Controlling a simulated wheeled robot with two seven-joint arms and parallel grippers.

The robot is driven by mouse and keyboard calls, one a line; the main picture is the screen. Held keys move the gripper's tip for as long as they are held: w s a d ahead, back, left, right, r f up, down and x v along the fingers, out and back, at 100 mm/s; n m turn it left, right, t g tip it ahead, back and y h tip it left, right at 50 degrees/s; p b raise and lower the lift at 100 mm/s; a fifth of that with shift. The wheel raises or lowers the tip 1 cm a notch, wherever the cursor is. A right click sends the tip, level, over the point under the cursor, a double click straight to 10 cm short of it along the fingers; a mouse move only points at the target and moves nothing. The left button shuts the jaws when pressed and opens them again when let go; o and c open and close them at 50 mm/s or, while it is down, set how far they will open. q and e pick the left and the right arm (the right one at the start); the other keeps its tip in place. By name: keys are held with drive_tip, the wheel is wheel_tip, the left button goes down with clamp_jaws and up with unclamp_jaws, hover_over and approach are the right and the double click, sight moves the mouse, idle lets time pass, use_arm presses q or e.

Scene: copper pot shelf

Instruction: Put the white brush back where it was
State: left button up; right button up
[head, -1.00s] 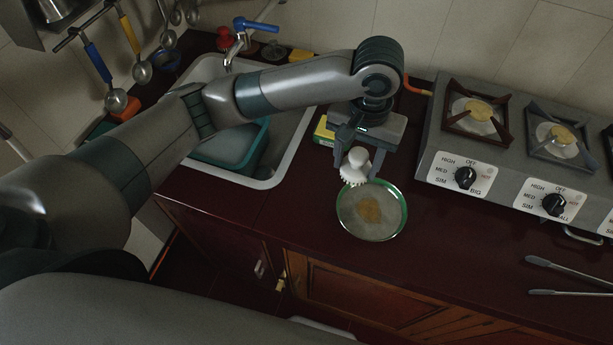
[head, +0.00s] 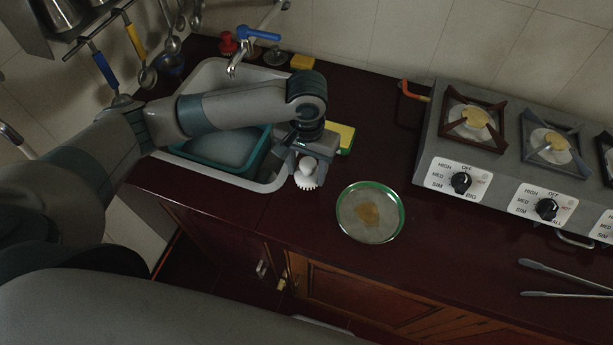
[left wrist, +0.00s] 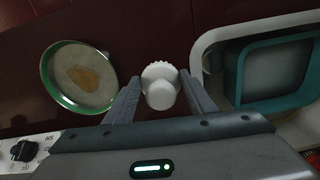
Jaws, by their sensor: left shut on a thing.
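The white brush (head: 307,174) is in my left gripper (head: 299,163), beside the right rim of the sink. In the left wrist view the white brush (left wrist: 160,86) sits between the two fingers of the left gripper (left wrist: 161,92), round head and bristle edge showing. The left gripper is shut on it. The bristles face down toward the dark red counter (head: 330,225); I cannot tell whether they touch it. My right gripper is not in view.
A green-rimmed plate (head: 390,229) with a brown stain lies right of the brush. The sink (head: 275,186) holds a teal basin (head: 205,160). A yellow-green sponge (head: 345,138) lies behind the gripper. The stove (head: 440,150) stands right, with tongs (head: 565,272) in front. Counter between plate and stove is clear.

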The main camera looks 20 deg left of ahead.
sight(306, 175)
use_arm(q)
drive_tip(key=shift+f+p, duration=0.7)
drive_tip(key=shift+f, duration=1.3)
drive_tip(key=shift+f, duration=0.1)
drive_tip(key=o, duration=0.9)
drive_tip(key=shift+o, duration=0.2)
